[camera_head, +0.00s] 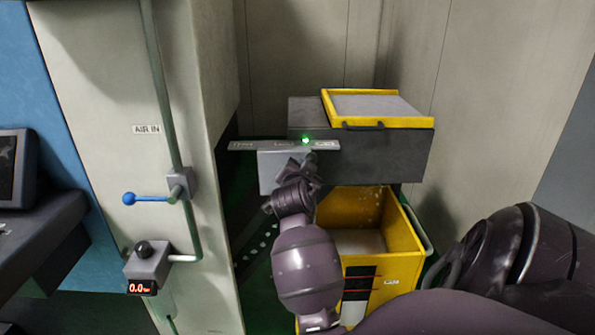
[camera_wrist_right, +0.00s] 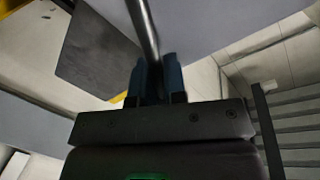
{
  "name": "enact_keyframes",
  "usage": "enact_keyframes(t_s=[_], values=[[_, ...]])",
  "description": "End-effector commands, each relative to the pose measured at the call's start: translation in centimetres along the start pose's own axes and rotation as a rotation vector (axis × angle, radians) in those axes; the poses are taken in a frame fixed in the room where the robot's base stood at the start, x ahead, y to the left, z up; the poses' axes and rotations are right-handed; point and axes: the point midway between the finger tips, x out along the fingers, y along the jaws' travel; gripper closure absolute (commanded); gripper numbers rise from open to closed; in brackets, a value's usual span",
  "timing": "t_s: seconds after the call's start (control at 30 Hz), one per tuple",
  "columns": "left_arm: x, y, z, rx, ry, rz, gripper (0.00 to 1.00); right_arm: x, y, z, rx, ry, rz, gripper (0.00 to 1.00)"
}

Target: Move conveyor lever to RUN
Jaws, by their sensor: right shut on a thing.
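The conveyor lever shows in the right wrist view as a dark round rod (camera_wrist_right: 143,28). My right gripper (camera_wrist_right: 155,76) is shut on it, with one finger on each side of the rod. In the head view my right gripper (camera_head: 304,166) is at the front of a grey control box (camera_head: 270,170) and hides most of the lever. A label strip (camera_head: 257,145) runs along the top of the box. Its lettering is too small to read surely. My left gripper is out of view.
A dark grey housing (camera_head: 375,150) with a yellow-framed lid (camera_head: 380,108) stands behind the box. A yellow bin (camera_head: 405,255) is below it.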

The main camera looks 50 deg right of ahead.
Motion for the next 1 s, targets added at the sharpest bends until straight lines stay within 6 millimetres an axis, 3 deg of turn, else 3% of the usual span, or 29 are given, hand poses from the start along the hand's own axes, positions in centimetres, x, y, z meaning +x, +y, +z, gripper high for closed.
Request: enact_keyframes(t_s=[0.6,0.63,0.77,1.0], values=[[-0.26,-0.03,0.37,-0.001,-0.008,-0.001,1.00,0.53,0.25,-0.24,0.023,-0.003,0.000,1.00],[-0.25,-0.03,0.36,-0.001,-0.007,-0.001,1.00,0.53,0.25,-0.24,0.023,-0.003,0.000,0.85],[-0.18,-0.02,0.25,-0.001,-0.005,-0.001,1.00,0.53,0.26,-0.22,0.021,-0.003,0.000,0.65],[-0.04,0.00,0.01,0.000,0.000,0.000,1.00,0.51,0.26,-0.18,0.019,-0.003,0.000,0.63]])
